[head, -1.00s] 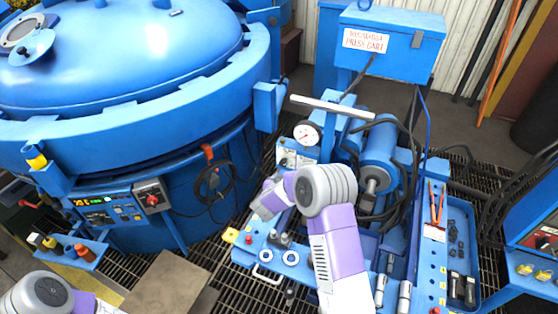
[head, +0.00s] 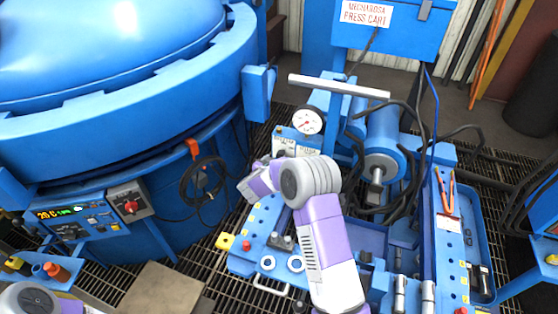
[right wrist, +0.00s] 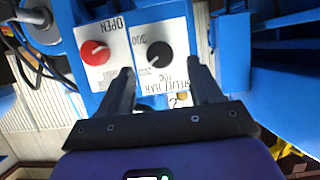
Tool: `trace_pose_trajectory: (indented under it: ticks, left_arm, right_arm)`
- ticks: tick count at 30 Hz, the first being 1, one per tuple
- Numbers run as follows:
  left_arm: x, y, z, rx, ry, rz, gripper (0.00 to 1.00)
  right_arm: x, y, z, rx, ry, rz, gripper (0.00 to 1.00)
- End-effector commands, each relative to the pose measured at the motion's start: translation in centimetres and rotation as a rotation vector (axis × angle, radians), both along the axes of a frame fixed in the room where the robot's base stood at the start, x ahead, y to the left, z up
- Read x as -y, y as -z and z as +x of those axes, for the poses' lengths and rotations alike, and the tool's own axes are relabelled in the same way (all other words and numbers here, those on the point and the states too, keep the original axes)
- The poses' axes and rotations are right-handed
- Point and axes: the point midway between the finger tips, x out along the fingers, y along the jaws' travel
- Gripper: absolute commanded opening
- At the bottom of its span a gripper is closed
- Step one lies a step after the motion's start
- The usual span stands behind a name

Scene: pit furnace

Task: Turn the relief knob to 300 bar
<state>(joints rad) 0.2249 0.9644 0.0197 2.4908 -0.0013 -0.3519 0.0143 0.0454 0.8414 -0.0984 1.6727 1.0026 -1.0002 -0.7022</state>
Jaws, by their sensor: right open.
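The black relief knob (right wrist: 159,54) sits on a white plate in the right wrist view, with an upside-down "300" printed beside it. A short light mark shows on its lower left face; I cannot read its exact setting. My right gripper (right wrist: 160,68) is open, its two dark fingers apart on either side of the knob's lower part, with no clear contact. In the head view my right arm (head: 320,205) reaches to the cart's white control panel (head: 297,143), and its fingers are hidden. My left forearm shows at the bottom left; its gripper is out of view.
A red knob (right wrist: 95,52) with an "OPEN" label is on the plate left of the black knob. A round pressure gauge (head: 308,120) stands above the panel. A white bar handle (head: 338,87) and the blue cylinder (head: 383,145) are close to my right arm.

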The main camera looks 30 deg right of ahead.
Motion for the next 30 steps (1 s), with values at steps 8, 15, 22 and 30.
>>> trace_pose_trajectory:
  ticks: [8, 15, 22, 30]
  left_arm:
    - [0.0, 1.2, 0.0, 0.0, 0.0, 0.0, 0.0]
    - [0.0, 1.4, 0.0, 0.0, 0.0, 0.0, 0.0]
    - [0.0, 1.4, 0.0, 0.0, 0.0, 0.0, 0.0]
    - [0.0, 1.4, 0.0, 0.0, 0.0, 0.0, 0.0]
  right_arm:
    - [2.9, 1.8, 2.5, 0.0, 0.001, 0.001, 0.64]
    - [3.6, 2.1, 3.1, -0.002, 0.0, 0.001, 0.64]
    - [3.6, 2.0, 3.1, -0.001, 0.0, 0.0, 0.57]
    - [3.6, 2.0, 3.1, -0.001, 0.0, 0.0, 0.15]
